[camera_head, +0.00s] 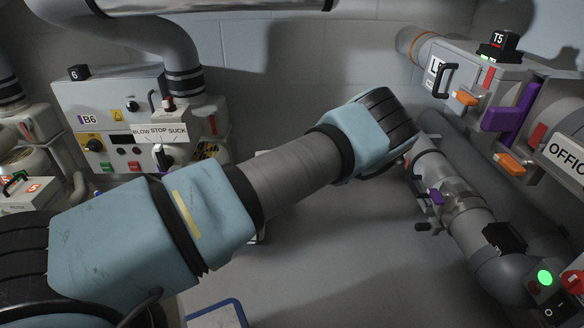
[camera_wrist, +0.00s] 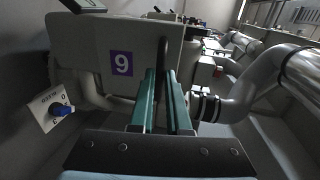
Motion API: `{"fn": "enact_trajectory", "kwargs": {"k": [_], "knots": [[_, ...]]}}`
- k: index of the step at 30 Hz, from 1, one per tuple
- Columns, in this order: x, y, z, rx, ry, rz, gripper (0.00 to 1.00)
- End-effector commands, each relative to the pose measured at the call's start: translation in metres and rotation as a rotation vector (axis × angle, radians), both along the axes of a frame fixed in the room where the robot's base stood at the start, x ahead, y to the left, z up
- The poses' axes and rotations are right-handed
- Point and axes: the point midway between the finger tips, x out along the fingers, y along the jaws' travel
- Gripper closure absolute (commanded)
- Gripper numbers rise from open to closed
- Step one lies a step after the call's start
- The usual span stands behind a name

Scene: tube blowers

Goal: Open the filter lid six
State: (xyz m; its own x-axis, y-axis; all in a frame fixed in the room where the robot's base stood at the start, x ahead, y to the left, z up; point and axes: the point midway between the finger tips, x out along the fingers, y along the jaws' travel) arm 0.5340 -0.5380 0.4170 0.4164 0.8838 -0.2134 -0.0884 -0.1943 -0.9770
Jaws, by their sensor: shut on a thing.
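In the wrist view, a grey panel (camera_wrist: 105,50) fills the upper middle. It carries a purple label (camera_wrist: 122,63) that reads as a 9, or a 6 turned over. I take this panel to be the filter lid.
A blue knob (camera_wrist: 62,110) on a white plate sits left in the wrist view. Large grey pipes (camera_wrist: 255,80) are close on the right. In the head view, the control box B6 (camera_head: 110,115) stands left and the T5 unit (camera_head: 480,75) right. Bare floor (camera_head: 330,240) lies below my arm.

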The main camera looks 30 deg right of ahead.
Motion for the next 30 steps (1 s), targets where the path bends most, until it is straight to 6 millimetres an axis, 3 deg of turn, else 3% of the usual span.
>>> {"fn": "enact_trajectory", "kwargs": {"k": [1,16,17,24,30], "knots": [[0.0010,0.0033,-0.0090,-0.003,0.008,0.002,1.00],[0.0006,0.0062,-0.0131,0.000,0.014,0.007,1.00],[0.0006,0.0062,-0.0131,0.000,0.014,0.007,0.83],[0.0006,0.0043,-0.0095,0.000,0.009,0.004,0.56],[0.0006,0.0033,-0.0076,0.000,0.007,0.003,0.55]]}}
